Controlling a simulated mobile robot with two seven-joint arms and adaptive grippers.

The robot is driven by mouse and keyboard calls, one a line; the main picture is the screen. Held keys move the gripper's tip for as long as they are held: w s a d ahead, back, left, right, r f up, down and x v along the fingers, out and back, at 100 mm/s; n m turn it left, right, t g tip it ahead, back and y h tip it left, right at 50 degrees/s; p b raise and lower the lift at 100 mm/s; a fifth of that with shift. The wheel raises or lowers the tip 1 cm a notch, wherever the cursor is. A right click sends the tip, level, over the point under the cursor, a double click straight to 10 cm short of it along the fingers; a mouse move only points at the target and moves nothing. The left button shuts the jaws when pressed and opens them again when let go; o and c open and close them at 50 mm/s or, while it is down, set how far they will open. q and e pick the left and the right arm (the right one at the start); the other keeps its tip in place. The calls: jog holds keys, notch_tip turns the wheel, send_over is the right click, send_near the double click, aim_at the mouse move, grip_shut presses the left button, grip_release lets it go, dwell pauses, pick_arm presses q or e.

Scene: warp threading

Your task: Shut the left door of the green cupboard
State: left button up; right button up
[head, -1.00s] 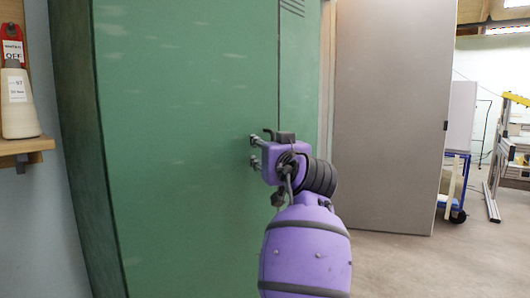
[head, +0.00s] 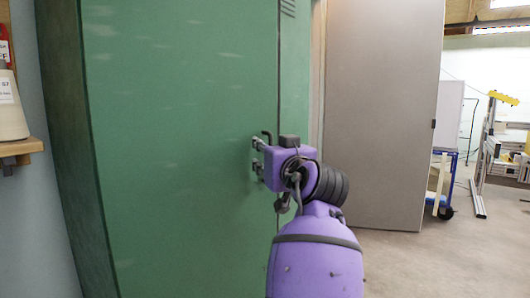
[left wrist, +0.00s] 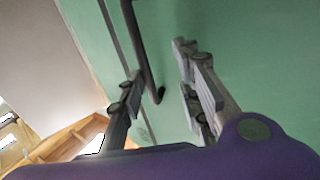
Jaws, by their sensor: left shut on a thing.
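The left door (head: 170,150) of the green cupboard fills the left and middle of the head view, its right edge beside a narrow green strip (head: 296,110). I cannot tell whether the door is flush. A dark bar handle (head: 267,135) stands off the door near that edge. It also shows in the left wrist view (left wrist: 148,50), running between the fingers. My left gripper (head: 257,157) is at the door and shut on the handle. It also shows in the left wrist view (left wrist: 160,68); the exact contact is hard to see. My right gripper is out of view.
A tall grey panel (head: 385,110) stands to the right of the cupboard. A small wooden shelf (head: 22,148) with a white cone-shaped item (head: 10,110) is on the left wall. A blue cart (head: 442,185) and open floor lie at the far right.

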pick_arm(q)
jog(key=s+d, duration=0.1)
jog(key=s, duration=0.1)
jog(key=s+d, duration=0.2)
jog(key=shift+p, duration=0.3)
jog(key=shift+w+d, duration=0.1)
